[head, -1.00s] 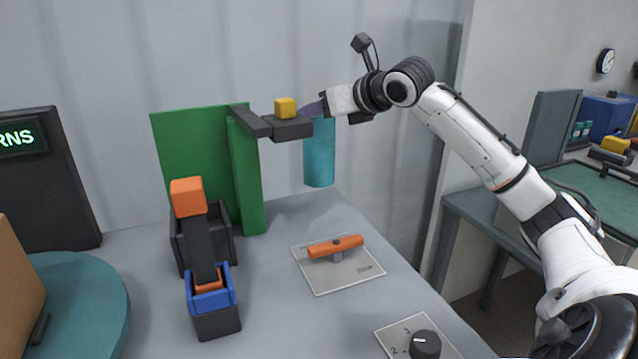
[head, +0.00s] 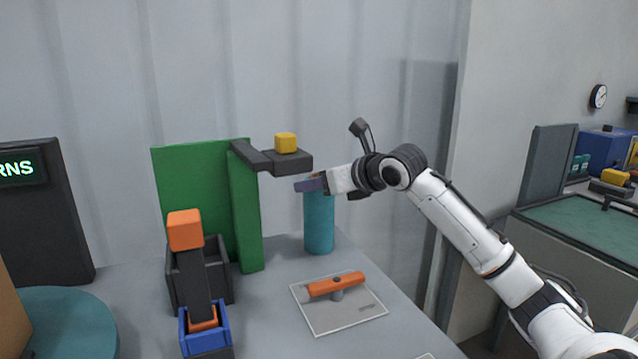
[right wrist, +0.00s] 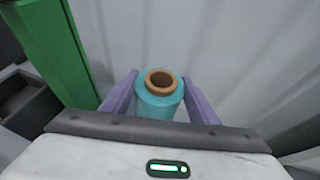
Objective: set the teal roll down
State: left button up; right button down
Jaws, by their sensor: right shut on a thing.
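The teal roll (head: 319,225) stands upright at the back of the grey table, right of the green panel. My right gripper (head: 312,184) is shut on its upper end, coming in from the right. In the right wrist view the teal roll (right wrist: 158,100) sits between my two purple fingers, with its brown core ring facing the camera. The roll's lower end overlaps the table's back area in the head view. I cannot tell whether it touches the tabletop. My left gripper is not in view.
A green panel (head: 195,190) carries a dark arm with a yellow cube (head: 285,142) on its end, just above left of my gripper. An orange handle (head: 336,284) on a grey plate (head: 350,312) lies in front. An orange-topped lever (head: 186,229) stands at left.

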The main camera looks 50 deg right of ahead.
jog(key=c, duration=0.7)
grip_release()
jog(key=shift+s+r, duration=0.1)
jog(key=shift+r, duration=0.05)
jog(key=b+v, duration=0.1)
jog(key=v, duration=1.1)
